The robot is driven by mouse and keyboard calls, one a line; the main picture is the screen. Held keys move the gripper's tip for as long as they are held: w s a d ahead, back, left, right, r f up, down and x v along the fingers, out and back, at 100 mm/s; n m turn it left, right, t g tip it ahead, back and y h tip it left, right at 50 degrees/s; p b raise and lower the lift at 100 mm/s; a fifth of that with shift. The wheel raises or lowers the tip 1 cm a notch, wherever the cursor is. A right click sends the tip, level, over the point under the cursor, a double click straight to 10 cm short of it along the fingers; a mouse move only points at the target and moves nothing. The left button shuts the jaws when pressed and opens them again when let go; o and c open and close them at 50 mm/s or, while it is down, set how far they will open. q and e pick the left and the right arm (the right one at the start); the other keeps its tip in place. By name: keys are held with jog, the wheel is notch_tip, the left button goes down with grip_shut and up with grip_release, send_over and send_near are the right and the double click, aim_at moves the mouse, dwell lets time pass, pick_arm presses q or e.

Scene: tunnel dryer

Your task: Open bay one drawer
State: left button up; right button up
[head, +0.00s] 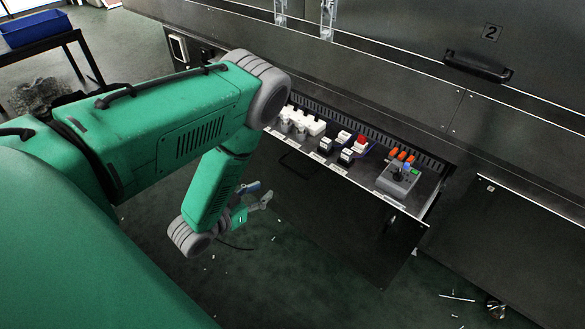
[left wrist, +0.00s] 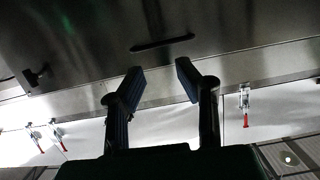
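My left gripper (head: 262,191) hangs low in the head view, left of the machine's dark front. Its two fingers are spread with nothing between them. In the left wrist view the gripper (left wrist: 158,70) also has its fingers apart, below a dark slot-like handle (left wrist: 162,43) on a dark panel, with no clear contact. In the head view a dark front panel (head: 345,225) sits below a shelf of parts, with a dark loop handle (head: 296,168) near its left. I see no bay one label, so I cannot tell which drawer is bay one. My right gripper is not in view.
The shelf bears white parts (head: 300,122), black switches (head: 322,147) and a grey control box (head: 398,178). A panel marked 2 (head: 491,32) has a black handle (head: 478,67). A blue bin (head: 35,28) stands on a table. Red-tipped clamps (left wrist: 245,105) show. Small debris lies on the floor.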

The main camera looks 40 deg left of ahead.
aim_at(293, 171)
pick_arm(q)
jog(key=shift+w+d+f+m+b, duration=0.3)
jog(key=shift+w+m+b, duration=0.4)
jog(key=shift+w+m, duration=1.85)
jog(key=shift+w+d+f+m+b, duration=0.1)
jog(key=shift+w+f+m+b, duration=0.4)
jog(key=shift+w+m, duration=2.05)
jog(key=shift+w+d+f+m+b, duration=0.2)
jog(key=shift+w+m+b, duration=0.9)
jog(key=shift+m, duration=2.7)
jog(key=shift+w, duration=0.2)
grip_shut()
